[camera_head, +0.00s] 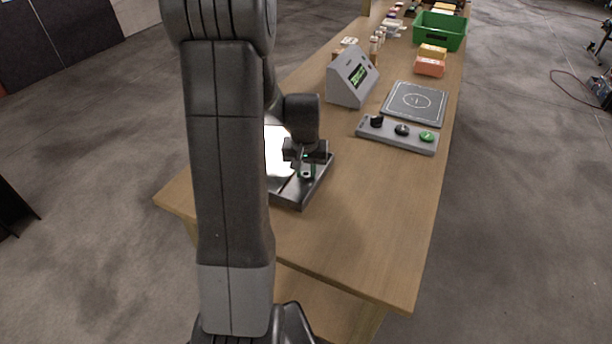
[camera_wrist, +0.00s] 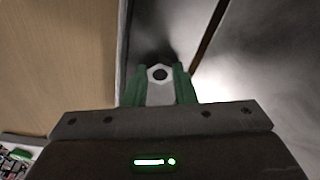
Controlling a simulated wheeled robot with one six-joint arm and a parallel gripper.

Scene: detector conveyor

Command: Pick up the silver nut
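The silver nut (camera_wrist: 158,73) is a pale hexagon with a dark round hole. In the wrist view it lies between the green fingertips of my gripper (camera_wrist: 159,84). The fingers flank it closely on both sides, and I see no clear gap, but whether they press on it I cannot tell. In the head view my gripper (camera_head: 306,172) is low over the dark tray (camera_head: 290,198), near its right side. The nut is very small there, and its contact with the tray is not clear.
A bright white panel (camera_head: 278,150) lies beside the gripper, partly hidden by my arm. A button panel (camera_head: 397,134), a grey display box (camera_head: 352,77), a square dark plate (camera_head: 415,102) and a green crate (camera_head: 440,31) stand farther back. The wooden table's front right (camera_head: 365,230) is clear.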

